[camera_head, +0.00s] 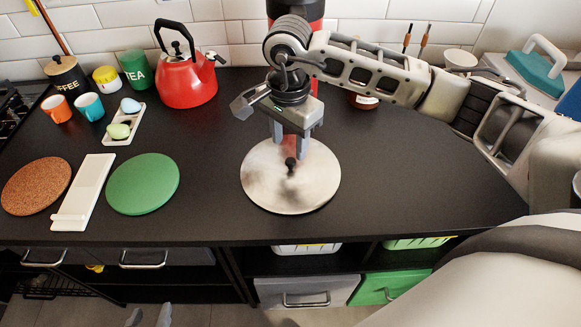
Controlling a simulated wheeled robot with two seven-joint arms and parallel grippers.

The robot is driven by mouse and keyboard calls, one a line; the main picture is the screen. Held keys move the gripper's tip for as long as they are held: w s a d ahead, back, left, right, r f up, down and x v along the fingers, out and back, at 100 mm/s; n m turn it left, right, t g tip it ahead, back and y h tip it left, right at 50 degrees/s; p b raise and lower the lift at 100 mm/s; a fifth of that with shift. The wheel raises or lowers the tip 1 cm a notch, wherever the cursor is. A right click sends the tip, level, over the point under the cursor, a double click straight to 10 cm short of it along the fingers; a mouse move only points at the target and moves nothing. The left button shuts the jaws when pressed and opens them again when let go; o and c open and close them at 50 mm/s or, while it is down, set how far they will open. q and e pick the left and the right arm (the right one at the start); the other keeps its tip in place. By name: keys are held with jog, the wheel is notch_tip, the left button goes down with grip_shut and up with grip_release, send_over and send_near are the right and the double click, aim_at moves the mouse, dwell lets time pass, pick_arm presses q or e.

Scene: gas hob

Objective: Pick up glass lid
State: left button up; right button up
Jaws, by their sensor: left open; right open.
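The glass lid (262,188) lies flat on the dark counter, a round pale disc with a small dark knob (290,164) at its middle. My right gripper (290,149) reaches in from the right and points down over the lid. Its two fingers are apart, one on each side just above the knob, and nothing is held. I cannot tell whether the fingertips touch the lid. My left gripper (150,317) shows only as two separated fingertips at the bottom edge, low in front of the cabinets, open and empty.
A red kettle (187,80) stands at the back. A green round mat (143,184), a white board (84,192) and a cork mat (36,186) lie left of the lid. A red appliance (309,12) stands behind my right gripper. The counter right of the lid is clear.

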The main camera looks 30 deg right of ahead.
aim_at(290, 160)
jog(key=shift+w+d+f+p, duration=0.15)
jog(key=shift+f+p, duration=0.15)
jog(key=shift+f, duration=1.1)
jog(key=shift+w+d+f+p, duration=0.15)
jog(key=shift+f+p, duration=0.1)
jog(key=shift+f, duration=1.1)
grip_shut()
